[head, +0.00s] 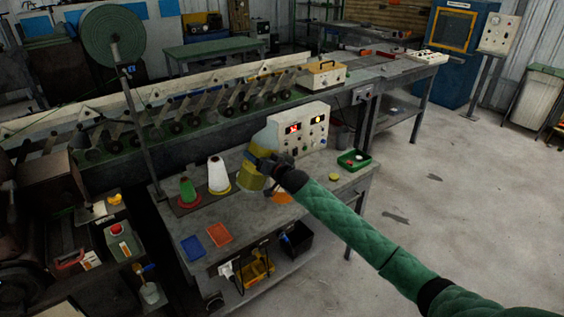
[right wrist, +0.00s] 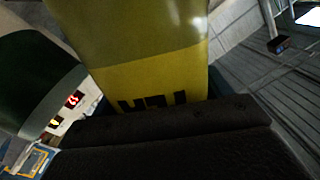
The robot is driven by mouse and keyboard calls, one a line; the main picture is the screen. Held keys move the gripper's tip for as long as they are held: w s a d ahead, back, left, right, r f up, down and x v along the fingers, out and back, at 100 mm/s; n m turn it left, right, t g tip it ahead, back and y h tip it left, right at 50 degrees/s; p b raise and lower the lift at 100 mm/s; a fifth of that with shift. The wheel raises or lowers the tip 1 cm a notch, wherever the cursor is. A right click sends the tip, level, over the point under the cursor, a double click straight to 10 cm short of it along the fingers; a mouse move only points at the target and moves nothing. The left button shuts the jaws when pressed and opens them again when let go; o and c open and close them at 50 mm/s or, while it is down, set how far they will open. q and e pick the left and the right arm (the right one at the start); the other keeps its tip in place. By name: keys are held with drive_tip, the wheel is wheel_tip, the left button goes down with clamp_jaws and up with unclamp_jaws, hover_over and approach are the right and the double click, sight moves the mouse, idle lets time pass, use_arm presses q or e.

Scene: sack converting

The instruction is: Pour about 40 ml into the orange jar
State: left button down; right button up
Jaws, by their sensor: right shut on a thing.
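My right gripper (head: 266,164) is shut on a yellow see-through container (head: 250,180) above the grey workbench. In the right wrist view the container (right wrist: 145,75) fills the middle, with a paler yellow lower part, a darker upper part and black marks low down. Its mouth is out of that view, and I cannot tell how far it tilts. An orange object (head: 281,197) lies on the bench below my right forearm, partly hidden; I cannot tell whether it is the orange jar. I see no stream of liquid. My left gripper is not in view.
A control box (head: 302,130) with a red display stands behind the container.

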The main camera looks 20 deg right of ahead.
sight(259, 132)
drive_tip(key=shift+w+d+r+n+p, duration=0.2)
drive_tip(key=shift+r+n+p, duration=0.1)
drive_tip(key=shift+n, duration=1.5)
drive_tip(key=r+p, duration=0.1)
drive_tip(key=r, duration=0.1)
drive_tip(key=r+p, duration=0.1)
drive_tip(key=r, duration=0.1)
drive_tip(key=d+r+p, duration=0.1)
drive_tip(key=r+p, duration=0.1)
drive_tip(key=r, duration=0.1)
drive_tip(key=shift+w+d, duration=0.1)
drive_tip(key=shift+w, duration=0.05)
drive_tip(key=shift+w+d+r+n, duration=0.1)
drive_tip(key=shift+d+r+n, duration=0.1)
drive_tip(key=shift+r+n, duration=0.25)
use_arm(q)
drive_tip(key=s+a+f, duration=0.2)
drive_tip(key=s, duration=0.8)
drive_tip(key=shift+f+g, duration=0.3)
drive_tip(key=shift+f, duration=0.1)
use_arm(e)
drive_tip(key=shift+d+n, duration=0.15)
drive_tip(key=shift+n, duration=0.4)
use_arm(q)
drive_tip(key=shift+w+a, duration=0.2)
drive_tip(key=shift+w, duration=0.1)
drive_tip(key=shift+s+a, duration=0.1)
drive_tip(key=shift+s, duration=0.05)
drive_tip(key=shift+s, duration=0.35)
